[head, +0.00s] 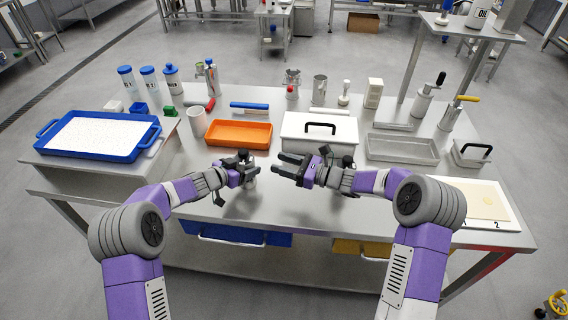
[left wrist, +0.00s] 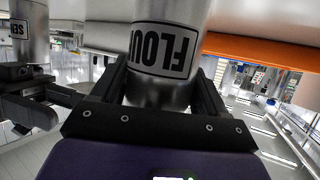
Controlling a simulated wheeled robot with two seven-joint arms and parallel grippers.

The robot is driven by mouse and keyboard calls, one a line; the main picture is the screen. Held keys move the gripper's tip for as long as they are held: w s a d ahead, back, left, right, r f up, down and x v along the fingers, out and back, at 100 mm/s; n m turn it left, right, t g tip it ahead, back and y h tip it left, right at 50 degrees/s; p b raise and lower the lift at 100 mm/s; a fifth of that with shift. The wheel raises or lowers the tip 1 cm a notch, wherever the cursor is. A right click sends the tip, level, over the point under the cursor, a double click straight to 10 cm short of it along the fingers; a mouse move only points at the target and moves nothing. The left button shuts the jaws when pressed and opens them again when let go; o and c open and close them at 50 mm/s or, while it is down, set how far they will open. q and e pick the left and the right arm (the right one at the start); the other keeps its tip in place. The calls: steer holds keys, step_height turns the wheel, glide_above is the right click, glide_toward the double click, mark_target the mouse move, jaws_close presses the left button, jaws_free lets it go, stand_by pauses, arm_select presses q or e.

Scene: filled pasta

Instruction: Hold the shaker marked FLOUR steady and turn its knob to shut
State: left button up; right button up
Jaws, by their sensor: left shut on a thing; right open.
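The metal shaker marked FLOUR (left wrist: 167,85) stands between my left gripper's fingers (left wrist: 160,95) in the left wrist view; its label appears upside down. In the head view my left gripper (head: 246,167) is shut on the shaker (head: 250,182), over the table's near middle, and mostly hides it. The knob cannot be made out in either view. My right gripper (head: 283,167) is open and empty, just right of the shaker and apart from it. Dark fingers, likely my right gripper's (left wrist: 40,105), also show at the left of the left wrist view.
Behind the grippers are an orange tray (head: 211,138) and a white box (head: 345,148) with a black handle. A second labelled metal shaker (left wrist: 30,45) is partly visible in the left wrist view. A blue tray (head: 128,154) is left, a metal tray (head: 402,158) right. The near tabletop is mostly clear.

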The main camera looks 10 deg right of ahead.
mark_target(247, 152)
steer(key=shift+w+f, duration=0.1)
steer(key=shift+f, duration=0.1)
stand_by(0.6)
steer(key=shift+d, duration=0.1)
steer(key=shift+m+t+h, duration=0.4)
steer(key=shift+m+t, duration=0.1)
steer(key=shift+t, duration=0.1)
steer(key=x, duration=0.8)
steer(key=s+a+x, duration=0.1)
steer(key=x, duration=0.3)
steer(key=shift+r, duration=0.2)
steer(key=shift+d, duration=0.1)
